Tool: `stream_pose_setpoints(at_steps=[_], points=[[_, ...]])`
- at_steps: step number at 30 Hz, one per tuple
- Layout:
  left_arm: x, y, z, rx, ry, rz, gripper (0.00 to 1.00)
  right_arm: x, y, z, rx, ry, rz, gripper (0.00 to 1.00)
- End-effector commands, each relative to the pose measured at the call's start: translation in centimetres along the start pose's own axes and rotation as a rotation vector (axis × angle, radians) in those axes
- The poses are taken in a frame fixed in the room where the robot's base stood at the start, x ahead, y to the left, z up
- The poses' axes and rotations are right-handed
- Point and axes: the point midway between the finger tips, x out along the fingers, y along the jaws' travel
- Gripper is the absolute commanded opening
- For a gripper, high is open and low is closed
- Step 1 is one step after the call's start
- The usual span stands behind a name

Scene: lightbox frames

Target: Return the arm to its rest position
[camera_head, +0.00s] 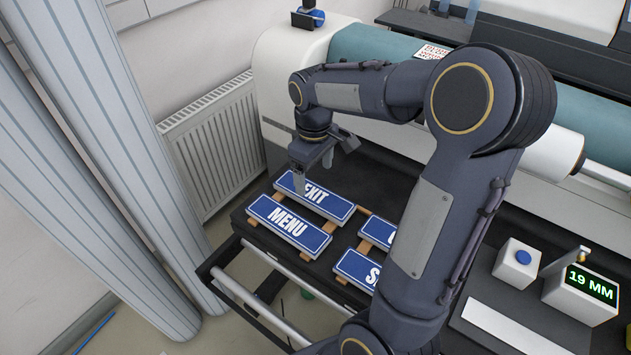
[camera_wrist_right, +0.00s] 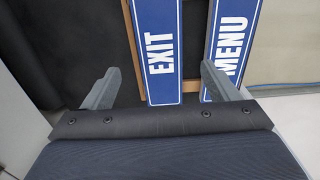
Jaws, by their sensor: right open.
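My right gripper (camera_head: 314,176) is above the far left end of the EXIT sign (camera_head: 325,200) in the head view. In the right wrist view, its two grey fingers (camera_wrist_right: 158,88) are spread wide with nothing held between them. The EXIT sign (camera_wrist_right: 158,60) shows between the fingers there, and the MENU sign (camera_wrist_right: 230,45) lies to its right, behind the right finger. In the head view the MENU sign (camera_head: 289,227) lies nearer than the EXIT sign. My right arm stretches across the view and partly hides two more blue signs. My left gripper is not in view.
The signs lie on wooden slats (camera_head: 337,226) on a dark bed. A large roll machine (camera_head: 375,45) stands behind. A white box with a blue button (camera_head: 517,262) and a 19 MM display (camera_head: 590,285) stand at right. A radiator (camera_head: 215,145) is at left.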

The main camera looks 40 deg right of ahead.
Motion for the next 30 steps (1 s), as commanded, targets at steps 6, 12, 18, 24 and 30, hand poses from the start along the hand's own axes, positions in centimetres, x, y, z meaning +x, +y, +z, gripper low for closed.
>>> stream_pose_setpoints(at_steps=[6,12,18,24,30], points=[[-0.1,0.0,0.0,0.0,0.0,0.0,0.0,-2.0,0.0,0.0,0.0,0.001,0.0,0.81],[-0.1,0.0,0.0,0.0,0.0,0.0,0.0,-2.1,0.0,0.0,0.0,0.0,0.0,0.81],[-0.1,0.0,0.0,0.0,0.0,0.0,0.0,-2.1,0.0,0.0,0.0,0.0,0.0,0.81],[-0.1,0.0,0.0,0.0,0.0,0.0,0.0,-2.2,-0.1,0.2,0.004,0.007,-0.002,0.81],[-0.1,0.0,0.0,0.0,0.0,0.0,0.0,-4.2,-3.8,3.0,0.085,0.131,-0.054,0.81]])
